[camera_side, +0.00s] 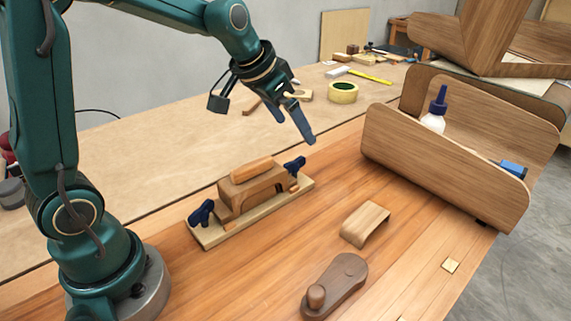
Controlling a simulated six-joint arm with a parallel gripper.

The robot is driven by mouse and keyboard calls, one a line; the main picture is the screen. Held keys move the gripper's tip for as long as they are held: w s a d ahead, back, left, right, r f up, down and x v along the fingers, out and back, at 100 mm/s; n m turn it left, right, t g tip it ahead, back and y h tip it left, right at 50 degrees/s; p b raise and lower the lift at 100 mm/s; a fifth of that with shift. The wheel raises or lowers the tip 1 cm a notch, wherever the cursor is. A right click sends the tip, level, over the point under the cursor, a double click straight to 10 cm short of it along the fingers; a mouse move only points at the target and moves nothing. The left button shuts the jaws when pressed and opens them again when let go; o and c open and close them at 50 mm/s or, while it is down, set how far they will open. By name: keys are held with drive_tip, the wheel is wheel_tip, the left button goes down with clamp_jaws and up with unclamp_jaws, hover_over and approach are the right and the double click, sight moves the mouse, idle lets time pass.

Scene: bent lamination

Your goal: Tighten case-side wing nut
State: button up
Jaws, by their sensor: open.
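A wooden clamp fixture (217,236) lies on the bench, with a curved wooden block and a lighter piece on top in its middle. A dark blue wing nut (295,165) stands at its right end, the end nearer the big wooden case (440,172). A second blue wing nut (201,212) stands at the left end, nearer my base. My gripper (297,130) is open, its blue fingers pointing down and right, above and apart from the right wing nut.
The case holds a white glue bottle (434,121) and a blue item (513,168). A bent wooden piece (365,224) and a wooden part with a knob (335,286) lie in front of the fixture. A tape roll (342,93) sits behind.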

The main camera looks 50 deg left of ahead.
sight(295, 161)
drive_tip(key=shift+n+g, duration=0.5)
drive_tip(key=shift+g, duration=0.3)
drive_tip(key=a+f, duration=0.1)
drive_tip(key=f, duration=0.1)
drive_tip(key=w+a+f, duration=0.1)
drive_tip(key=f, duration=0.4)
drive_tip(key=shift+w+a, duration=0.15)
drive_tip(key=shift+a, duration=0.25)
drive_tip(key=x, duration=0.4)
drive_tip(key=shift+w+f, duration=0.15)
drive_tip(key=shift+f, duration=0.25)
drive_tip(key=shift+d+r+n, duration=0.1)
drive_tip(key=shift+r+n, duration=0.2)
drive_tip(key=shift+d+n+y, duration=0.1)
drive_tip(key=shift+n+y, duration=0.5)
drive_tip(key=shift+n, duration=0.8)
drive_tip(key=shift+d+n+y, duration=0.1)
drive_tip(key=shift+n+y, duration=0.5)
drive_tip(key=shift+n, duration=0.8)
drive_tip(key=shift+g, duration=0.3)
drive_tip(key=v, duration=0.5)
drive_tip(key=shift+a+r, duration=0.15)
drive_tip(key=shift+r, duration=0.05)
drive_tip(key=w+a+m+g+h, duration=0.1)
drive_tip(key=a+m, duration=0.4)
drive_tip(key=a, duration=0.5)
drive_tip(key=shift+w+r+g+h, duration=0.2)
drive_tip(key=shift+g+h, duration=0.1)
drive_tip(key=shift+h, duration=0.6)
